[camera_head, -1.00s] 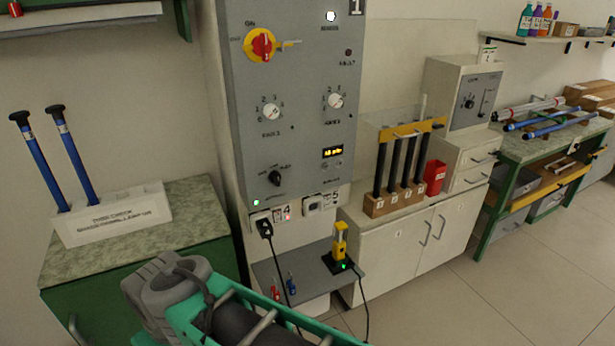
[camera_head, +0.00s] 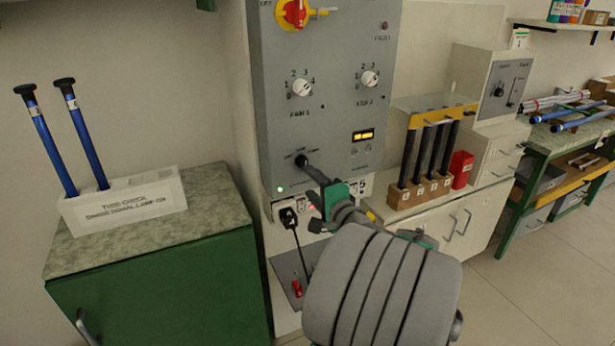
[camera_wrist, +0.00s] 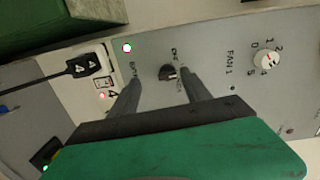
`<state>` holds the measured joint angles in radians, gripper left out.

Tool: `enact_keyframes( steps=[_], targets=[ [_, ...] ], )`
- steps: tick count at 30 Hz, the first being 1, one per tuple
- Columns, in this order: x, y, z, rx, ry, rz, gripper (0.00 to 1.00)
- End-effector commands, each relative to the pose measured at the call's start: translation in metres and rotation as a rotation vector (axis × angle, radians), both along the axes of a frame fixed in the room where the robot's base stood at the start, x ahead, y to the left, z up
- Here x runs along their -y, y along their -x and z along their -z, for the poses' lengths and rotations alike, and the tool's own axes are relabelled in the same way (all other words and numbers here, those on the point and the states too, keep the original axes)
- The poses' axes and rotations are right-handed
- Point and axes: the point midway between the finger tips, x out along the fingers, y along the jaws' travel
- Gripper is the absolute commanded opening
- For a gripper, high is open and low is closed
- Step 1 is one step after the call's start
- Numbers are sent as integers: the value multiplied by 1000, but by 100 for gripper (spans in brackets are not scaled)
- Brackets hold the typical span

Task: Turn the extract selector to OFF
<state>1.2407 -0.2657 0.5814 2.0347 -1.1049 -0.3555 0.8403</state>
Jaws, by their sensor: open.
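The black selector knob (camera_head: 301,160) sits low on the grey control panel (camera_head: 320,125), with small lettering above it that is too small to read. In the wrist view the black knob (camera_wrist: 170,73) lies between the two dark fingers, nearer the right one, with its lettering partly hidden. My gripper (camera_wrist: 163,82) is open around the knob's sides; I cannot tell whether a finger touches it. In the head view my gripper (camera_head: 312,170) reaches up to the panel from the lower right, and my arm hides the area below.
Two fan dials, FAN 1 (camera_head: 302,88) and FAN 2 (camera_head: 370,79), sit above the knob. A red and yellow switch (camera_head: 295,12) is at the top. A black plug (camera_head: 289,217) with its cable is below. A green cabinet (camera_head: 165,280) stands on the left.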

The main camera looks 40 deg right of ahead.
Motion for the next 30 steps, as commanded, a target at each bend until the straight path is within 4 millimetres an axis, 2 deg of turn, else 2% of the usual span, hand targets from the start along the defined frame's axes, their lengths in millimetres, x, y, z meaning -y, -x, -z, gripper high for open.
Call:
enact_keyframes(
  steps=[1,4,12,16,25,30],
  targets=[
    [12,8,-2,37,-25,30,56],
    [19,5,-8,66,-42,43,56],
    [31,-44,-9,63,-38,38,56],
    [36,-59,-8,61,-37,39,56],
    [38,-64,-8,61,-36,42,56],
    [38,-64,-8,61,-36,42,42]
  ],
)
